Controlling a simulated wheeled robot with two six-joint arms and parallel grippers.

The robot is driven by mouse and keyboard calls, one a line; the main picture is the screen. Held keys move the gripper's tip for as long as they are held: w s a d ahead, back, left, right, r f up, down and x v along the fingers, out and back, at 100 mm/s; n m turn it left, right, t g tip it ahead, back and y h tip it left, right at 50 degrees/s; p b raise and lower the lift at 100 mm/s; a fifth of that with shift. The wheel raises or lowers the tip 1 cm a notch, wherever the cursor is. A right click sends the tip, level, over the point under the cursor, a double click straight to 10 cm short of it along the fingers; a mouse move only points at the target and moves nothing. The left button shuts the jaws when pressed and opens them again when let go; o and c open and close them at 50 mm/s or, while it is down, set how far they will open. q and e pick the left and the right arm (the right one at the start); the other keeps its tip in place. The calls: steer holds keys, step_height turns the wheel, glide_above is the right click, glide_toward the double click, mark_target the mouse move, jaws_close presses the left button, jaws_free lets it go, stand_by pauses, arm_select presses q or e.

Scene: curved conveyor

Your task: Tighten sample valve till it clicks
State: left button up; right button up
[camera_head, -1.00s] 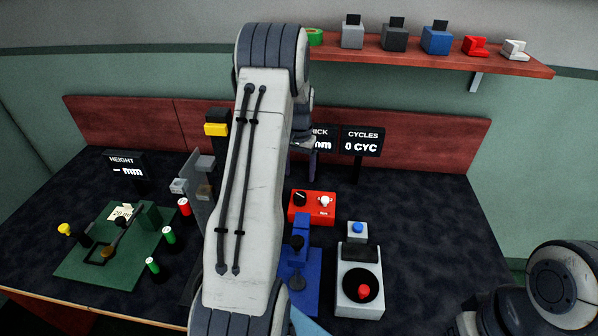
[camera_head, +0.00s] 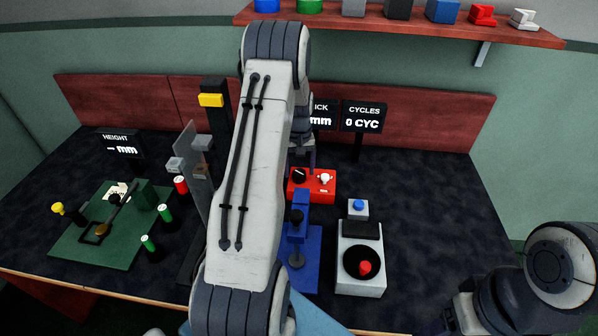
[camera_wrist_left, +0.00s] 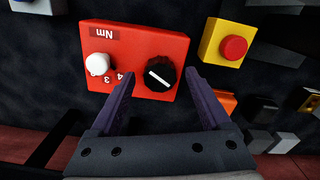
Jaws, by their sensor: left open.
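A red box (camera_head: 322,187) marked "Nm" stands at mid table. It also shows in the left wrist view (camera_wrist_left: 130,62), with a black pointer knob (camera_wrist_left: 160,78), a white knob (camera_wrist_left: 98,66) and numbers by the white one. My left gripper (camera_wrist_left: 160,74) is open and empty, its dark fingers on either side of the black knob; contact cannot be told. In the head view my left arm hides part of the scene. I cannot tell which part is the sample valve. My right arm enters at the lower right; its gripper is out of view.
A blue fixture (camera_head: 301,225) with a black knob and a grey unit (camera_head: 362,285) with a red knob stand in front. A green board (camera_head: 75,240) lies left. Displays (camera_head: 362,117) and a shelf (camera_head: 420,32) are behind. The right of the table is clear.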

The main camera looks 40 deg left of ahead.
mark_target(299, 173)
arm_select(q)
steer(key=shift+f, duration=0.9)
jaws_close()
steer(key=m, duration=0.4)
steer(key=shift+p, duration=0.35)
jaws_free()
step_height(299, 173, up, 11)
steer(key=shift+f+b, duration=0.2)
steer(key=shift+b, duration=0.2)
